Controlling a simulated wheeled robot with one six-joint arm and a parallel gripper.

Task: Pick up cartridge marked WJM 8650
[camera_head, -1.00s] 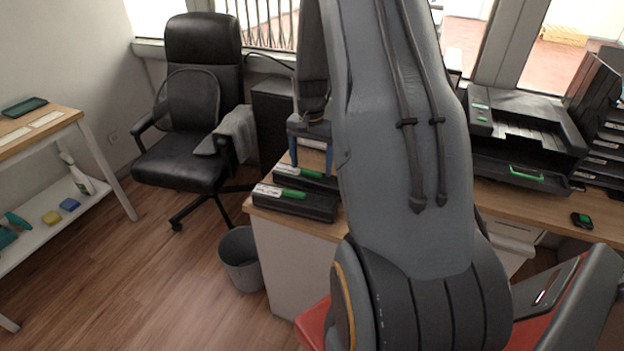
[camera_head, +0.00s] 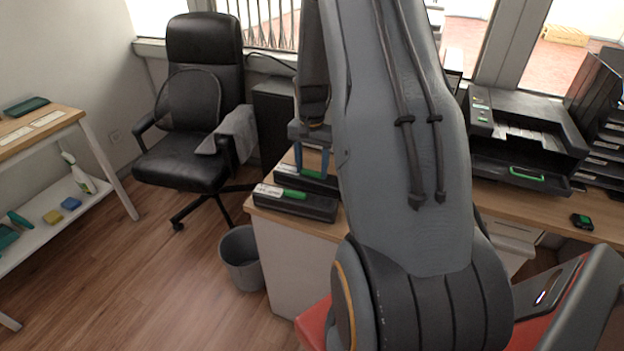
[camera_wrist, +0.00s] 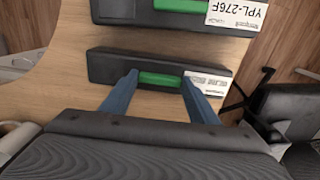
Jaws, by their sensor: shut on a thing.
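Two dark cartridges with green grips lie on the desk end. My gripper (camera_head: 311,166) reaches down over the rear cartridge (camera_head: 322,187), its two blue fingers shut around the green grip. In the wrist view my gripper (camera_wrist: 159,81) holds this cartridge (camera_wrist: 109,66) at its grip (camera_wrist: 160,79), with one finger at each end. Its white label (camera_wrist: 209,83) is upside down, partly covered by a finger and too small to read surely. The front cartridge (camera_head: 301,207) lies apart beside it; in the wrist view this cartridge (camera_wrist: 155,14) is labelled YPL-276F.
A printer (camera_head: 527,140) and stacked trays (camera_head: 600,135) stand on the desk (camera_head: 480,188) at right. A grey bin (camera_head: 241,262) stands beside the desk end. A black chair (camera_head: 193,150) is behind left, a shelf table (camera_head: 55,124) at far left. The floor between is clear.

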